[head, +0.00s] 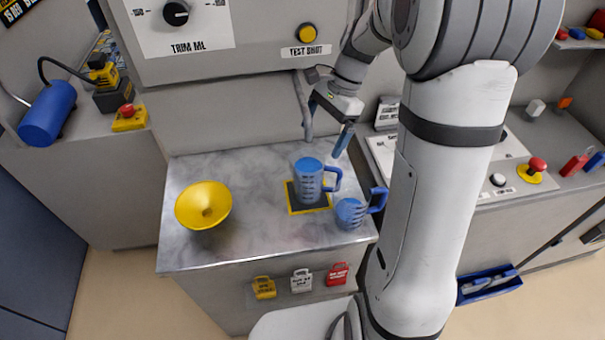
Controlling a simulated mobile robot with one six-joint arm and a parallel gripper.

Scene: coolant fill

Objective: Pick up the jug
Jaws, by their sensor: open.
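A tall blue jug (308,182) with pale markings stands on a dark pad with a yellow border (292,206) on the metal worktop (255,245). Its handle points right. A second, shorter-looking blue jug (349,214) is on the worktop's right side, with its handle up and to the right. My gripper (325,140) is open and empty. In the picture its fingers are just above and behind the tall jug, apart from it. The gap in depth is hard to tell.
A yellow funnel (203,205) sits on the worktop's left side. A wall panel with a black dial (176,13) and a yellow button (307,33) overhangs the back. A console with a red button (537,165) stands right. Colored tags (301,281) hang on the worktop's front.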

